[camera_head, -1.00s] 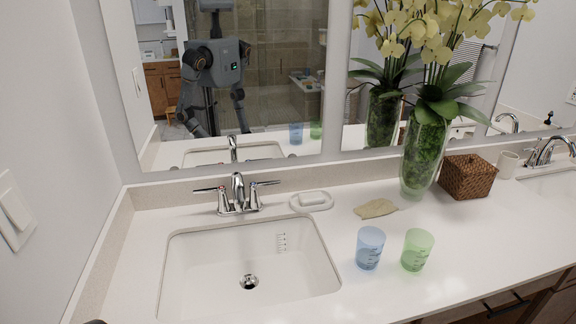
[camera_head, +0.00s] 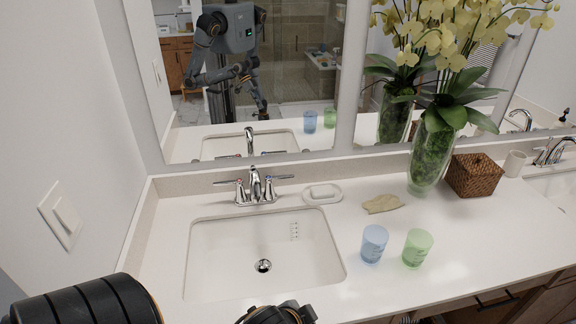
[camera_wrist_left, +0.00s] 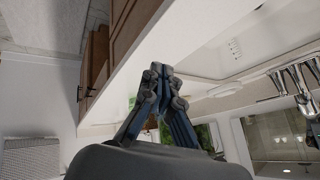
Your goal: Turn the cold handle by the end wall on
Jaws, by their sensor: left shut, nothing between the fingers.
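The chrome faucet by the end wall (camera_head: 255,187) stands behind the left sink. Its cold handle (camera_head: 270,187), with a bluish mark, is on the right side, its lever pointing right. The other handle (camera_head: 239,190) points left. My left gripper (camera_wrist_left: 160,72) is shut and empty in the left wrist view, apart from the faucet. In the head view my left arm shows at the bottom edge, in front of the sink; the fingertips are not clear there. My right gripper is not in view.
The sink basin (camera_head: 215,275) is empty. A soap dish (camera_head: 322,194) sits right of the faucet. Blue (camera_head: 373,244) and green (camera_head: 417,248) cups, a sponge (camera_head: 382,204), a flower vase (camera_head: 428,155) and a wicker box (camera_head: 474,176) stand farther right. The mirror (camera_head: 290,140) rises behind.

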